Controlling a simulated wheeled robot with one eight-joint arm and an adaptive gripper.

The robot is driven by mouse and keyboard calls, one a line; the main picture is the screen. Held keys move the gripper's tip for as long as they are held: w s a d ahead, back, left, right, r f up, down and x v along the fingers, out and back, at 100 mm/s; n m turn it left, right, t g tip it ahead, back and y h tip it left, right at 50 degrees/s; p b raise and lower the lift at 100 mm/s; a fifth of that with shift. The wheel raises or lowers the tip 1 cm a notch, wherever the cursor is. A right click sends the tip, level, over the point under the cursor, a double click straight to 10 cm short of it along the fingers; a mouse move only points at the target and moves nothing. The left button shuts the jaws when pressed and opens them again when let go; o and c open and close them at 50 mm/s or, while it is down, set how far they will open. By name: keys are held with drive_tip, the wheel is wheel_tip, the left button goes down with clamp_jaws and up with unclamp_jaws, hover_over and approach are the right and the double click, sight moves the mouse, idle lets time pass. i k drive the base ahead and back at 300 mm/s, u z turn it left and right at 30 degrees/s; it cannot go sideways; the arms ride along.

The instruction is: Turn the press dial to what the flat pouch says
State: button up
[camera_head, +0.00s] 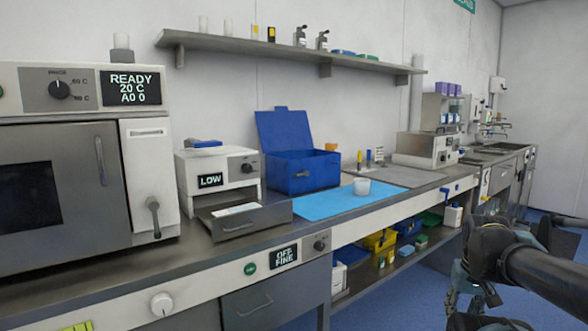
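The white press (190,178) stands on the steel counter left of centre, with a blue handle on top. Its display reads LOW. A small dark dial (247,168) sits on its front, right of the display; its markings are too small to read. A shallow grey drawer or tray (262,218) stands out in front of it. A pale flat item, which looks like the flat pouch (235,208), lies there; its print is not legible. My gripper (472,305) is at the lower right, well away from the press. Its fingers are dark and partly cut off, so its opening is unclear.
A large oven-like machine (60,205) with a READY display stands left of the press. A blue open-lidded box (303,172), a blue mat (328,203) and a white cup (361,186) are to the right. Below the counter edge are an OFF FINE display (286,255) and knobs.

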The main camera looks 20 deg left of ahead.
sight(246, 168)
drive_tip(key=z, duration=0.6)
drive_tip(key=k, duration=0.85)
drive_tip(key=u, duration=1.3)
drive_tip(key=i, duration=0.55)
